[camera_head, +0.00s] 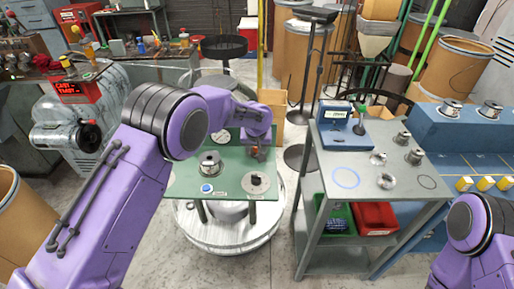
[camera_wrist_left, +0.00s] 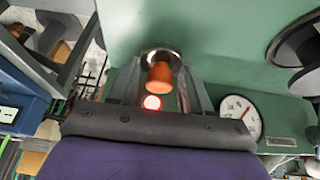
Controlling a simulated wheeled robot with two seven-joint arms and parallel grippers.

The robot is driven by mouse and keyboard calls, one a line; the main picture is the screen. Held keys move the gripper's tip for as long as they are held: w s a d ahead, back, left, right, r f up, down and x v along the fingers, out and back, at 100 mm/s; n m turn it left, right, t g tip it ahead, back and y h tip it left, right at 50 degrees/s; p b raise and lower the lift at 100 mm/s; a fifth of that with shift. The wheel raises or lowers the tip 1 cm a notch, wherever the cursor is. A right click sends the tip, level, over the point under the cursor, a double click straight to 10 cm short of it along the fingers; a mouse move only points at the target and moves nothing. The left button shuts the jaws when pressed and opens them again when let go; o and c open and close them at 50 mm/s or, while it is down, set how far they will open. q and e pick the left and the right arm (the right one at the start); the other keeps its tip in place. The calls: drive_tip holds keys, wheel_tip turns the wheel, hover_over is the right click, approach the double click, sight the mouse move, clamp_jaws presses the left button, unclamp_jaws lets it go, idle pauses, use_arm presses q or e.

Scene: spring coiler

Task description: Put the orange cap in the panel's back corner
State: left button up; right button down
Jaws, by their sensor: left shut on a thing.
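The green panel (camera_head: 232,170) stands on legs at the centre of the head view. My left gripper (camera_head: 256,153) is over its back right part, pointing down. In the left wrist view the orange cap (camera_wrist_left: 160,76) sits between the fingers of my left gripper (camera_wrist_left: 160,92), which is shut on it. A round metal piece shows right behind the cap. A glowing red spot shows beside the cap. I cannot tell whether the cap touches the panel. My right gripper is out of view; only part of my right arm shows.
On the panel are a metal cylinder (camera_head: 210,162), a blue button (camera_head: 207,188), a black dial (camera_head: 257,182) and a white gauge (camera_wrist_left: 240,116). A grey cart (camera_head: 335,205) with a blue device (camera_head: 343,130) and metal parts stands to the right. A gap separates panel and cart.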

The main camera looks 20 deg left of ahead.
use_arm(q)
drive_tip(key=shift+w+f, duration=0.1)
drive_tip(key=shift+f, duration=0.5)
drive_tip(key=shift+f, duration=0.1)
drive_tip(key=o, duration=1.2)
drive_tip(key=shift+c, duration=0.2)
drive_tip(key=b+v, duration=0.1)
drive_tip(key=v, duration=1.1)
drive_tip(key=shift+b, duration=0.35)
